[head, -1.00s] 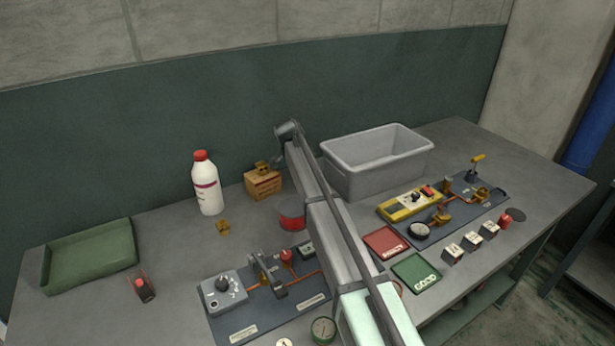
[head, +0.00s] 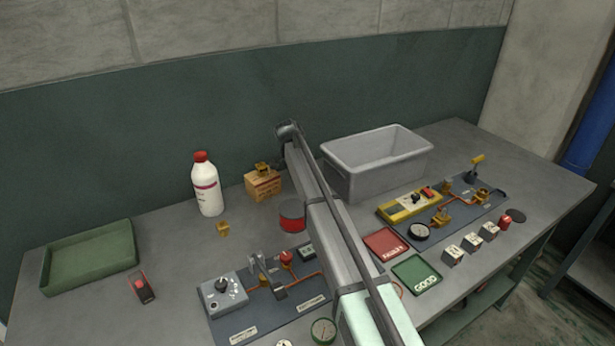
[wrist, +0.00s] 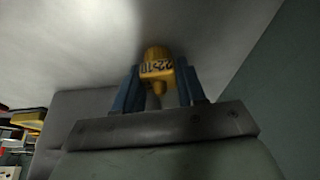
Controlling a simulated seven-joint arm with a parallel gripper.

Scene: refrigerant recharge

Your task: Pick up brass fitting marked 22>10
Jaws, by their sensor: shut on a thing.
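In the wrist view, the brass fitting marked 22>10 (wrist: 156,68) is held between the two blue fingers of my gripper (wrist: 158,84). Its marking faces the camera, and a narrow stem points toward the gripper's body. The background behind it is a plain grey surface. In the head view, I cannot clearly make out my gripper or the held fitting; my arm crosses the middle of that view. Another small brass fitting (head: 223,228) lies on the table, and one more (head: 262,168) sits on the wooden crate (head: 263,185); their markings are too small to read.
The left board (head: 240,325) carries a dial box and copper pipe. A red tin (head: 292,216), a white bottle (head: 207,188) and a grey bin (head: 350,175) stand behind. A second board (head: 410,232) is at right, a green tray (head: 90,282) at left.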

